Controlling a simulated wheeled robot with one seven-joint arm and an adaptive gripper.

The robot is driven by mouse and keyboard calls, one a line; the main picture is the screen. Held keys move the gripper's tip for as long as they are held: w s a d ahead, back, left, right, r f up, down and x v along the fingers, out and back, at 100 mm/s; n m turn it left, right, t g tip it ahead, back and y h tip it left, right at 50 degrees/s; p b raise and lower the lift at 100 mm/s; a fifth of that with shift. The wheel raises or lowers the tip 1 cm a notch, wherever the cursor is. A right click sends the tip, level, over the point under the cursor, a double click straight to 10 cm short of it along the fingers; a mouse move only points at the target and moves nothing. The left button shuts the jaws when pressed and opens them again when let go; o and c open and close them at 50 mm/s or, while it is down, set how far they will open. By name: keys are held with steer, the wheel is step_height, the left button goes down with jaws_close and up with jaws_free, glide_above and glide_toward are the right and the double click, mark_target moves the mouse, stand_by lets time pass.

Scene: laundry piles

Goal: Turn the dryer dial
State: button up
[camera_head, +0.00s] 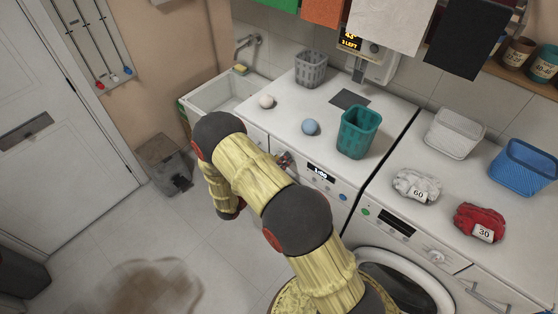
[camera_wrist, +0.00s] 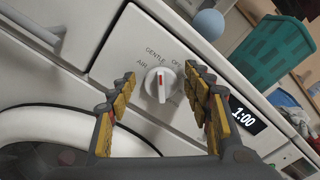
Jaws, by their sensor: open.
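The dryer dial (camera_wrist: 160,85) is a white round knob with a red mark on the dryer's front panel (camera_wrist: 122,50). Its red mark points up in the wrist view, roughly toward the word GENTLE. AIR is printed to the left, and a word beginning with O is partly hidden by the right finger. My gripper (camera_wrist: 158,76) is open, with one finger on each side of the dial and gaps visible between. In the head view the fingertips show at the panel beside the lit 1:00 display (camera_head: 320,173); my arm covers the rest and hides the dial.
On the dryer top stand a teal basket (camera_head: 358,132), a blue ball (camera_head: 310,127), a white ball (camera_head: 266,101) and a grey basket (camera_head: 311,68). The floor at left is mostly clear, with a bin (camera_head: 165,162).

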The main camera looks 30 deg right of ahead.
steer(key=shift+a, duration=0.1)
steer(key=v, duration=1.1)
steer(key=shift+s+a, duration=0.15)
steer(key=shift+a, duration=0.25)
